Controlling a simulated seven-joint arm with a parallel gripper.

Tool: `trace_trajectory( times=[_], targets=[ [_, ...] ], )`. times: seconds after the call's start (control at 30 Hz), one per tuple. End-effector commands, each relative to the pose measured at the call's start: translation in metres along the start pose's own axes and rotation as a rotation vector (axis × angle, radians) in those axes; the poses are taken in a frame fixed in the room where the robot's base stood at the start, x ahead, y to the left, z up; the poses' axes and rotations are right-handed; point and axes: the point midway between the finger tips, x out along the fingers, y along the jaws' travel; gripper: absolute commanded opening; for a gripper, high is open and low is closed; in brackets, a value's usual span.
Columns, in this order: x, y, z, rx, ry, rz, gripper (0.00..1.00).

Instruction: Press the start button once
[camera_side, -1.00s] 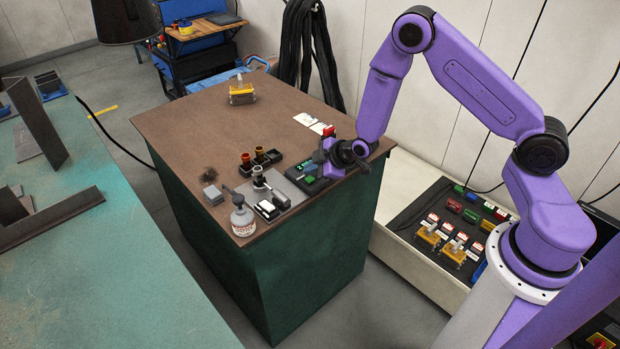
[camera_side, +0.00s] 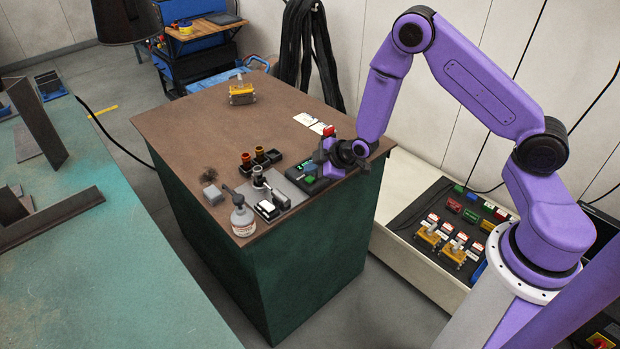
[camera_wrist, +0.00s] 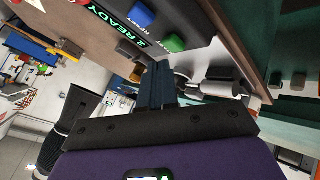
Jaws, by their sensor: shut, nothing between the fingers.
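The control box (camera_wrist: 106,38) shows in the wrist view with a lit green READY display (camera_wrist: 118,27). A green button (camera_wrist: 175,43) and a blue button (camera_wrist: 143,14) sit on its face. The small labels beside them are hard to read. In the side view the box is at the bench's right edge, and its green button (camera_side: 310,180) shows just left of my gripper (camera_side: 321,158). In the wrist view my gripper (camera_wrist: 160,70) is shut and empty, its fingertips close below the green button. A gap shows between them in the picture; the depth is hard to judge.
The brown bench top (camera_side: 195,125) has free room at its middle.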

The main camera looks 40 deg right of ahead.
Motion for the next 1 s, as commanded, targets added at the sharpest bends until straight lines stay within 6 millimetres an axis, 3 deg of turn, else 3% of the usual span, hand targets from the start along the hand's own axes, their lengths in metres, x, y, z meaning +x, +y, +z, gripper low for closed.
trace_trajectory(
  times=[1.0],
  targets=[
    [0.006, -0.0044, 0.0042, 0.0, 0.0, 0.0, 0.0]
  ],
)
